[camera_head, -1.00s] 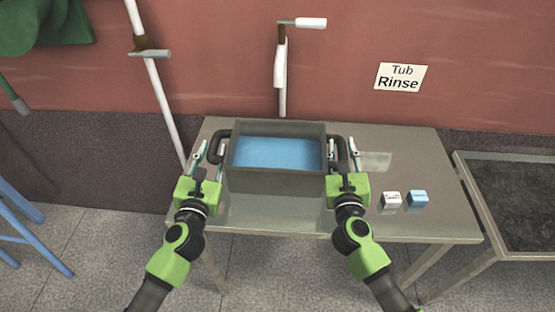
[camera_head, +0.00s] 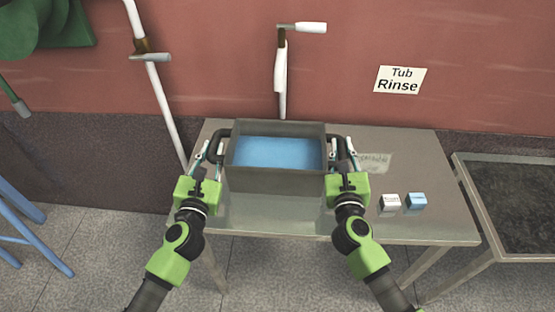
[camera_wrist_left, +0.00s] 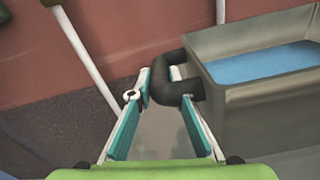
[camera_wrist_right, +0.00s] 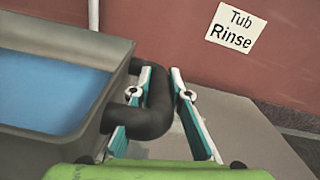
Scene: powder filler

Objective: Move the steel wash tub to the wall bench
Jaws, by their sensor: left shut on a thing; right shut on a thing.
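The steel wash tub (camera_head: 277,180) stands on a metal table with blue liquid inside. Black loop handles stick out from its left (camera_head: 220,138) and right (camera_head: 343,147) ends. My left gripper (camera_head: 208,152) is shut on the left handle, which also shows in the left wrist view (camera_wrist_left: 172,90). My right gripper (camera_head: 342,152) is shut on the right handle, seen also in the right wrist view (camera_wrist_right: 152,118). The tub looks level. Whether its base touches the table is hard to tell. No wall bench can be surely identified.
The metal table (camera_head: 420,165) also holds a white block (camera_head: 390,203) and a blue block (camera_head: 416,201) at right. A "Tub Rinse" sign (camera_head: 400,80) and a white tap pipe (camera_head: 281,75) are on the wall behind. A dark-topped table (camera_head: 515,205) stands at far right.

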